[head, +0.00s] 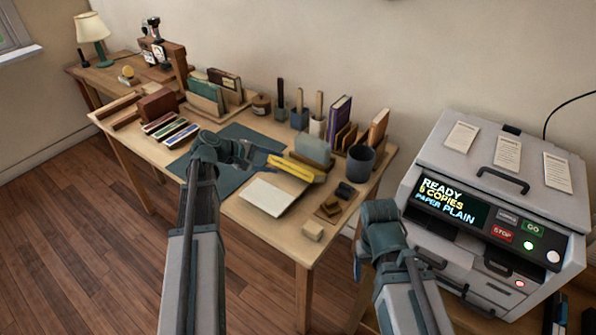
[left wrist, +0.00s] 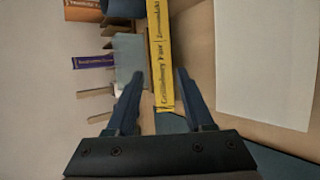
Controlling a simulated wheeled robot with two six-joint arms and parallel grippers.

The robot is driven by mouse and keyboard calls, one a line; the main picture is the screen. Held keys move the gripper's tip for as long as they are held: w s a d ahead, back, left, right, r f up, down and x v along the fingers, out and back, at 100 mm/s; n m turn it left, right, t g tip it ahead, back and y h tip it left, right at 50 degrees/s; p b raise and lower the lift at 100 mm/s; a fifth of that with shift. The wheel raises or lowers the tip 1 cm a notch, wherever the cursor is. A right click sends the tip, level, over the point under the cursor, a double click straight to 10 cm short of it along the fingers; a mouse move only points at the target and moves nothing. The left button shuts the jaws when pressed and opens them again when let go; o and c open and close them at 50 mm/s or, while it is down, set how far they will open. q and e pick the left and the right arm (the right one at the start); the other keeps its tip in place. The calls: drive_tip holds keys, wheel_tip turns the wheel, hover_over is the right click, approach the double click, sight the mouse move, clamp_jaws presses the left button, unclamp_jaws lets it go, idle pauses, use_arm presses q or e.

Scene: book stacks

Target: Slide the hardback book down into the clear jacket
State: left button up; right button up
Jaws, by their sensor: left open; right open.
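A yellow hardback book (head: 291,168) is on the desk, its titled spine facing up. In the left wrist view the book (left wrist: 160,50) reaches in between my left gripper's fingers. A pale, see-through blue-grey sleeve, apparently the clear jacket (head: 313,149), stands just behind the book; it also shows in the left wrist view (left wrist: 128,60). My left gripper (head: 256,157) is open at the book's near left end, a finger on either side of the spine, with gaps showing. My right gripper (head: 358,264) is off the desk's front right side, its fingers mostly hidden.
A white sheet or pad (head: 268,197) lies in front of the book. A dark cup (head: 360,162), a purple book (head: 339,115) and an orange book (head: 378,128) stand at the back right. A copier (head: 500,190) stands at the right. A dark mat (head: 225,180) lies under my left gripper.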

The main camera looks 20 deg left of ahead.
sight(287, 166)
use_arm(q)
drive_tip(key=shift+f, duration=0.1)
drive_tip(key=shift+w+d+f+b, duration=0.15)
drive_tip(key=shift+d+f+b, duration=0.05)
drive_tip(key=shift+b, duration=0.1)
drive_tip(key=b+x, duration=0.2)
drive_tip(key=x, duration=0.2)
drive_tip(key=shift+d+f+b, duration=0.2)
drive_tip(key=shift+b, duration=0.15)
drive_tip(key=shift+c, duration=0.3)
clamp_jaws()
